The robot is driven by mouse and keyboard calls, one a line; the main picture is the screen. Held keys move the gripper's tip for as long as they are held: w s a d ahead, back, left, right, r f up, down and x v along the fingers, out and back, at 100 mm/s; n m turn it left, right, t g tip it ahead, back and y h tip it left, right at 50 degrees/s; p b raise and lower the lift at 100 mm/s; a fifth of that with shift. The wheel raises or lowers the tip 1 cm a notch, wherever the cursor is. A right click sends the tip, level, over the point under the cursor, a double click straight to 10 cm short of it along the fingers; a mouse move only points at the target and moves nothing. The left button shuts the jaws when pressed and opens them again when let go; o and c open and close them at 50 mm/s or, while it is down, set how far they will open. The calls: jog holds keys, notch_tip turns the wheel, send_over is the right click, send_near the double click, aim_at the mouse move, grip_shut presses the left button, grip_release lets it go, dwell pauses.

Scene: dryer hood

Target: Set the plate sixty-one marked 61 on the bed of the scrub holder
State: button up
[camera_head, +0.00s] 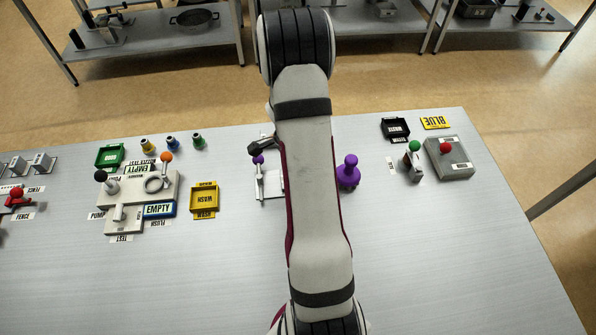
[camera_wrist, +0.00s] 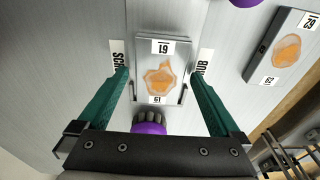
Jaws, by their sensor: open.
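In the wrist view the plate sixty-one (camera_wrist: 161,60) is a grey slab with an orange-brown patch and a white 61 label at each end. It lies flat, apparently on the bed of the scrub holder (camera_wrist: 184,94), whose low dark side edges show at its lower corners. Partly covered labels, seemingly reading SCRUB, flank it. My gripper (camera_wrist: 159,74) is open, with one green finger on each side of the plate and no clear contact. A purple knob (camera_wrist: 149,128) shows below the plate.
In the wrist view a similar slab marked 62 (camera_wrist: 284,50) lies to the right. In the head view a purple knobbed piece (camera_head: 348,172) stands right of my arm. A yellow WASH tray (camera_head: 204,200) lies left. The front table is mostly clear.

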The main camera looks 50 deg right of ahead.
notch_tip(320, 180, up, 12)
jog(key=w+a, duration=0.1)
jog(key=a+r+n, duration=0.5)
jog(key=a, duration=0.4)
jog(key=s+a+r+n+y, duration=0.1)
jog(key=s+a+r+n, duration=0.1)
jog(key=s+a+n, duration=0.4)
jog(key=s+a+r+n+y, duration=0.1)
jog(key=s+a+n, duration=0.6)
jog(key=a, duration=0.8)
jog(key=n, duration=0.3)
jog(key=shift+s+a+r+n+t+y, duration=0.15)
jog(key=shift+s+r+n+t+y, duration=0.15)
jog(key=shift+r+t+y, duration=0.1)
